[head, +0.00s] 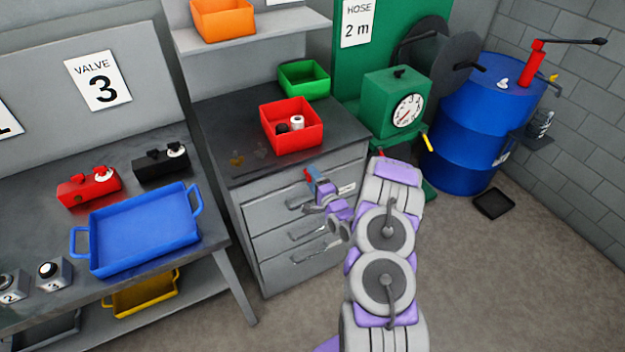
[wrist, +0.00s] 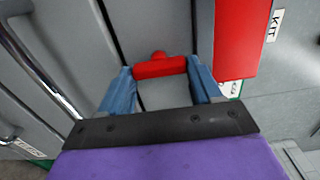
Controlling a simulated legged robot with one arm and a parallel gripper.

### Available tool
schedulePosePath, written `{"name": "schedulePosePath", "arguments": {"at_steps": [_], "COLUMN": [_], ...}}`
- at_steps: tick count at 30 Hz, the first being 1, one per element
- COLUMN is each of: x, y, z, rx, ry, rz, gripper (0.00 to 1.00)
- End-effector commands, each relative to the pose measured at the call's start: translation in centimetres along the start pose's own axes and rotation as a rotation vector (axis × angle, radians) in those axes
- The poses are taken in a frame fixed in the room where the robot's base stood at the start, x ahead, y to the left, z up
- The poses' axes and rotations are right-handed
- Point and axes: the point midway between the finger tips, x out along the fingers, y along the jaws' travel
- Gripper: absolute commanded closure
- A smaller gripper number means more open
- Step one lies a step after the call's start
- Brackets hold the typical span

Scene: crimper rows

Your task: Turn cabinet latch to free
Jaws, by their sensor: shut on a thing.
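The red cabinet latch (wrist: 160,67) sits between the two blue fingers of my gripper (wrist: 161,84) in the wrist view. It is a short bar with a small rounded bump on its far side. The fingers are shut on its two ends. In the head view, my gripper (head: 316,180) is at the upper front of the grey drawer cabinet (head: 275,212), with a bit of the red latch (head: 307,174) showing beyond it. The wrist and fingers hide most of the latch there. I cannot read any free or locked marking.
A red bin (head: 291,138) and a green bin (head: 303,79) stand on the cabinet top. Bar handles (head: 306,231) stick out from the drawers. A red surface (wrist: 240,40) is close to the right finger. A workbench with a blue tray (head: 145,236) is at left; a blue drum (head: 485,120) stands right.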

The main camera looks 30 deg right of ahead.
Motion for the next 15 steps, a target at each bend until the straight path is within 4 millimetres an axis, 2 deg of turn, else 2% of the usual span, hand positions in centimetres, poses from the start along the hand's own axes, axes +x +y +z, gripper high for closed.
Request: {"name": "schedulePosePath", "arguments": {"at_steps": [1, 2, 3, 9, 15], "x": [-0.16, -0.16, -0.16, -0.18, -0.16], "y": [0.36, 0.37, 0.36, 0.16, 0.05], "z": [-0.18, -0.17, -0.16, -0.06, 0.03], "rx": [0.004, 0.004, 0.003, 0.002, 0.0], "ry": [0.006, 0.006, 0.005, 0.003, 0.002], "rz": [0.008, 0.008, 0.008, 0.004, 0.002], "gripper": [0.67, 0.33, 0.3, 0.11, 0.11]}}
